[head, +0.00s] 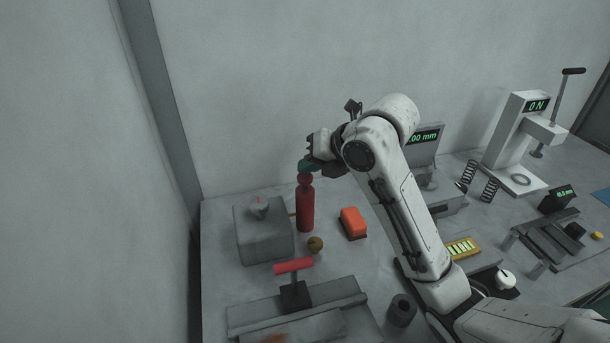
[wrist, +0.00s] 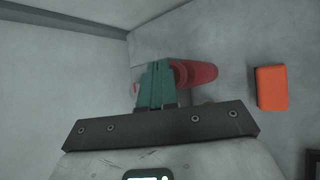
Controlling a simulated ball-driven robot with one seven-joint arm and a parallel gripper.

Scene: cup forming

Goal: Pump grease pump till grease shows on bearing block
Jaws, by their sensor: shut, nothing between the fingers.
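The grease pump (head: 305,210) is an upright red cylinder with a round red knob on top. A grey block (head: 263,243), seemingly the bearing block, stands just left of it, with a round grey fitting (head: 259,206) on top bearing a small red mark. I see no clear grease on it. My gripper (head: 305,165) is shut and empty, its teal fingers at the pump's knob; I cannot tell whether they touch it. In the wrist view the closed fingers (wrist: 156,68) partly cover the red pump (wrist: 200,73).
An orange box (head: 353,223) lies right of the pump, and a small brown ball (head: 315,244) in front. A red-handled tool (head: 294,267) stands nearer. A press (head: 520,140) with a display stands at the far right. A wall closes off the left side.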

